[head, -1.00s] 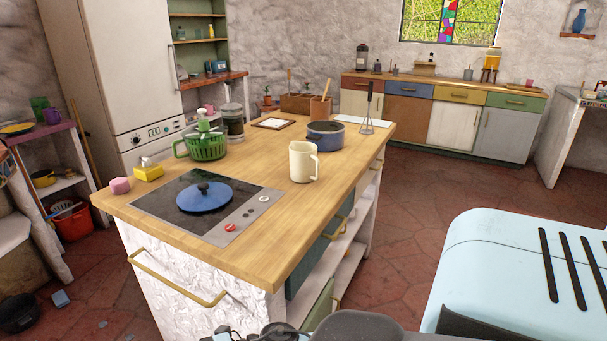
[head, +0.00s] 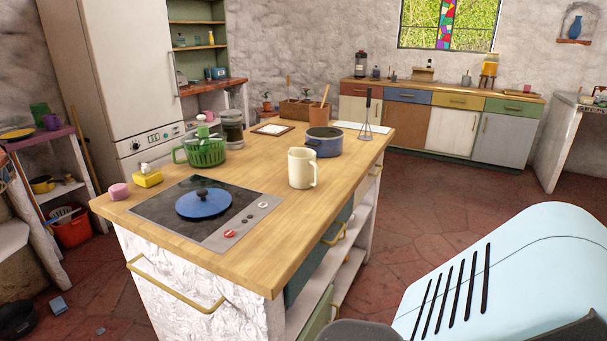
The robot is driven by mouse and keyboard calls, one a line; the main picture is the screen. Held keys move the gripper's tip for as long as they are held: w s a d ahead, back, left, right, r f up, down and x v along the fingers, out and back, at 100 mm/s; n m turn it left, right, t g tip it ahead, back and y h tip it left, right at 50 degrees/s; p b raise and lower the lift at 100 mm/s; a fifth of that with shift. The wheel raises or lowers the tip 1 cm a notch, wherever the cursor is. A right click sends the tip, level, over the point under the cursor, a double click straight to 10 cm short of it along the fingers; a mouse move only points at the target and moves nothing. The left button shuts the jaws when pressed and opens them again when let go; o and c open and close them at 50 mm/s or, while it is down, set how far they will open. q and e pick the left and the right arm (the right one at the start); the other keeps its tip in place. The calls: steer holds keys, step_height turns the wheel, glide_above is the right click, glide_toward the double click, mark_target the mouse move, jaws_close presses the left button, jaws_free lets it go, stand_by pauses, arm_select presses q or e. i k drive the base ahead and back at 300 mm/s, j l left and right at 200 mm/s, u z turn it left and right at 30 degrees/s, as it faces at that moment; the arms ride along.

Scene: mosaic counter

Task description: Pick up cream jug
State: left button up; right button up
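The cream jug (head: 301,168) stands upright on the wooden top of the kitchen island (head: 262,235), near its right side. Its handle points to the right. Nothing touches it, and it stands in front of the blue pot. Neither of my grippers shows in the head view. A pale blue and a dark grey part of my own arm fill the lower right, well apart from the jug.
A blue pot (head: 325,142) and a whisk (head: 366,116) stand behind the jug. A blue lid (head: 203,203) lies on the hob (head: 160,210). A green colander (head: 204,153), yellow block (head: 147,179) and pink cup (head: 118,191) are left. Bare wood surrounds the jug.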

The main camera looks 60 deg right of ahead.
mark_target(302, 169)
steer(key=z, duration=2)
steer(key=i+j, duration=0.3)
steer(key=i, duration=0.15)
steer(key=i+j, duration=0.3)
steer(key=i, duration=0.15)
